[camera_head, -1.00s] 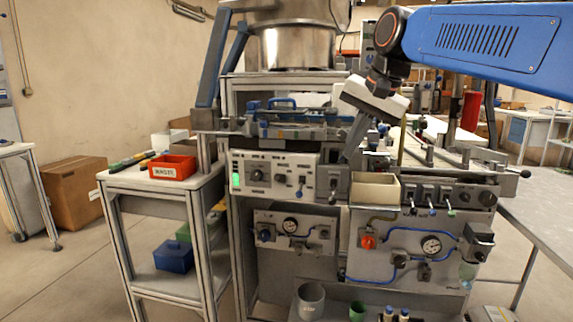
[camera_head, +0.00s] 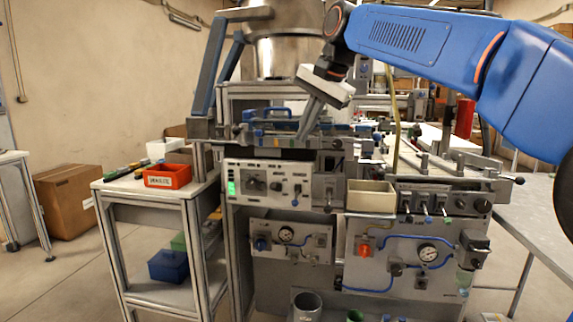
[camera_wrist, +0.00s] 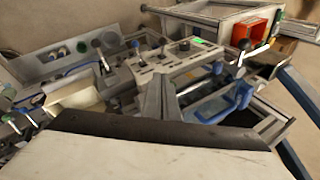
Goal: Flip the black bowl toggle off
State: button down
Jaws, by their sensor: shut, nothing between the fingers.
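The pale control panel (camera_head: 243,203) is on the front of the machine, with a green display at its left end and a round dark knob beside it. A black toggle (camera_head: 276,186) sits right of the knob, and another lever (camera_head: 296,192) is further right. Their labels are too small to read. The panel also shows in the wrist view (camera_wrist: 178,64). My gripper (camera_head: 304,133) is shut and empty, pointing down above and behind the panel's top edge, apart from the toggles. Its grey fingers also show in the wrist view (camera_wrist: 158,82).
A blue-handled fixture (camera_head: 277,115) and rail lie close to my gripper. A cream bin (camera_head: 371,196) stands right of the panel, beside several small levers (camera_head: 425,208). A red waste bin (camera_head: 168,176) is on the left cart. A steel bowl (camera_head: 290,52) rises behind.

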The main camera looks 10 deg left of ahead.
send_over(275, 186)
jog(key=w+d, duration=0.3)
jog(key=d, duration=0.1)
jog(key=f, duration=0.9)
jog(key=shift+s+f, duration=0.1)
jog(key=shift+s, duration=0.1)
jog(key=shift+s+a+f, duration=0.7)
jog(key=shift+a+f, duration=0.2)
jog(key=shift+s+a+f, duration=0.2)
jog(key=shift+f, duration=0.1)
jog(key=s+f+t, duration=0.1)
jog(key=t, duration=0.1)
jog(key=s+f+n+t, duration=0.1)
jog(key=t, duration=0.1)
jog(key=shift+a+f, duration=0.1)
jog(key=shift+f, duration=0.3)
jog(key=shift+r, duration=0.15)
jog(key=shift+r, duration=0.65)
